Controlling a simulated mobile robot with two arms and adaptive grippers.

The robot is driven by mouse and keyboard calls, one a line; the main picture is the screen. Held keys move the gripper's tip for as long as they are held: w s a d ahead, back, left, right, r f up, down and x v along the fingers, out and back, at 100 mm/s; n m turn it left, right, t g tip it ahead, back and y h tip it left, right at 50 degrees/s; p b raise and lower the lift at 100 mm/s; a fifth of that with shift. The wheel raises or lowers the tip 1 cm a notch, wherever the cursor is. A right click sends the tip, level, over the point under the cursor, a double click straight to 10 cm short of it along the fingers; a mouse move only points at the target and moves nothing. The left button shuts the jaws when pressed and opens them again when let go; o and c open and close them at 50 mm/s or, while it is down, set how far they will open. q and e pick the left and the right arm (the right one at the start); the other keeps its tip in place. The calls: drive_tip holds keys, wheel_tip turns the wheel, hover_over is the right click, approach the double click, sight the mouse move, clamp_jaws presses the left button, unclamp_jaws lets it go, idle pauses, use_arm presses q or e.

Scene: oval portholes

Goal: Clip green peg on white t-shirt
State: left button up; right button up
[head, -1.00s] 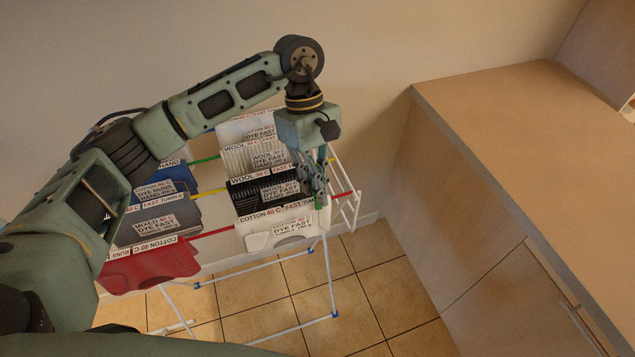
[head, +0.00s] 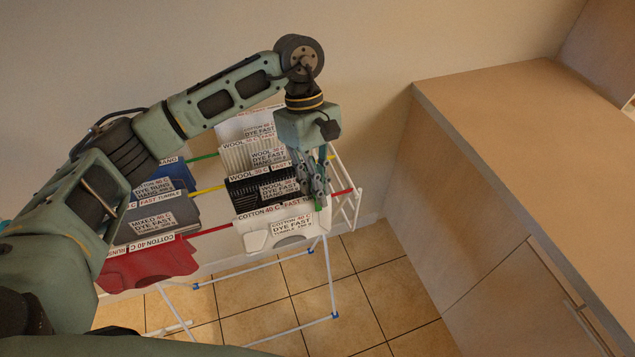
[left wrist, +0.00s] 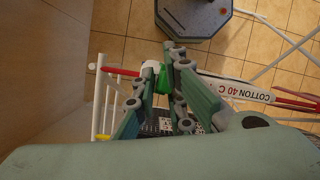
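A white t-shirt (head: 258,240) hangs over the front right red line of the drying rack, with a label reading COTTON 40 C. Another white garment (head: 232,130) hangs at the rack's back. My left gripper (head: 317,200) points down at the front t-shirt's right edge, near the end of the red line. In the left wrist view, a bright green peg (left wrist: 164,80) sits between the fingertips, which look closed on it. The white t-shirt's edge (left wrist: 222,86) is just right of the peg there. I cannot tell whether the peg touches the cloth. My right gripper is not in view.
The rack (head: 334,280) also holds a black striped garment (head: 245,192), a grey one (head: 180,212), a red one (head: 165,265) and a blue one (head: 178,173). A wooden counter (head: 520,130) stands to the right. Tiled floor (head: 375,290) lies between.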

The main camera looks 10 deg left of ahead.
use_arm(q)
drive_tip(key=o, duration=0.4)
drive_tip(key=shift+c, duration=0.2)
drive_tip(key=shift+f, duration=0.1)
